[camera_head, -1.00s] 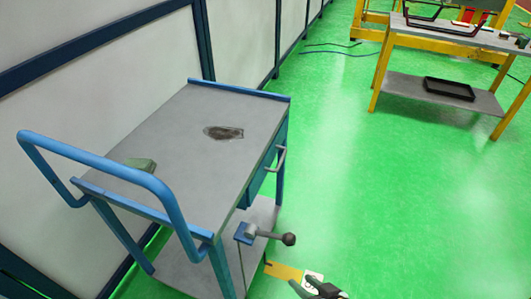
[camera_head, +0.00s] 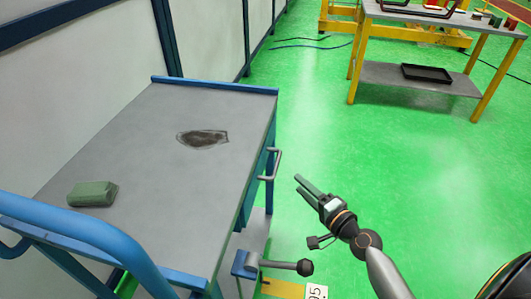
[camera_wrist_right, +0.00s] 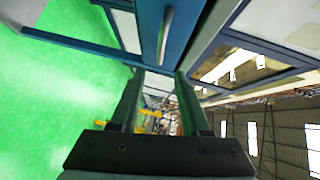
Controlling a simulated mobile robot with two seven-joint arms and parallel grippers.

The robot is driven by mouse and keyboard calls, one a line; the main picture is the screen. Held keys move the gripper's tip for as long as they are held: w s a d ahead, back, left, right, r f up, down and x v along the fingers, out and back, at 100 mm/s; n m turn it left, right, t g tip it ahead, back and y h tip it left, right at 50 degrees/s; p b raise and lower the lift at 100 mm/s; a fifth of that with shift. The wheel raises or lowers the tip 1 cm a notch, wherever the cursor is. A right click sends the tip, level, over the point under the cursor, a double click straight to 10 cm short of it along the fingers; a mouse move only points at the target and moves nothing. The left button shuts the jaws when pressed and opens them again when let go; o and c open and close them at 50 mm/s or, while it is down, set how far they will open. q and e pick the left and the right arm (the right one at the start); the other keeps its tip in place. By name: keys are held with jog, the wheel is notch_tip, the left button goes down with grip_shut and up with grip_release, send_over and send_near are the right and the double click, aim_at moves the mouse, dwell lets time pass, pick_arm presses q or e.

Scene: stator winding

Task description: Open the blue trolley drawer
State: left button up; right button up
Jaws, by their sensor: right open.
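The blue trolley (camera_head: 130,140) has a grey top and stands on the left in the head view. Its blue drawer (camera_head: 254,184) is on the right side, and the drawer appears shut. A grey bar handle (camera_head: 271,164) sticks out from the drawer front. My right gripper (camera_head: 301,184) is just right of the handle, apart from it, with its fingers pointing toward the trolley. In the right wrist view, the right gripper (camera_wrist_right: 158,74) is open and empty, with the handle (camera_wrist_right: 166,36) ahead of its fingertips. My left gripper is not in view.
A clamp-like tool with a round knob (camera_head: 304,267) sticks out at the trolley's near right corner, below my right gripper. A green block (camera_head: 92,194) lies on the trolley top. A yellow-legged table (camera_head: 425,75) stands at the back right. The green floor (camera_head: 400,160) between is clear.

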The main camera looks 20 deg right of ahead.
aim_at(277, 161)
jog(key=w, duration=0.4)
jog(key=w+a+f, duration=0.1)
jog(key=w, duration=0.7)
jog(key=shift+w+a+f, duration=0.2)
jog(key=shift+a+f, duration=0.15)
grip_shut()
dwell(1.0)
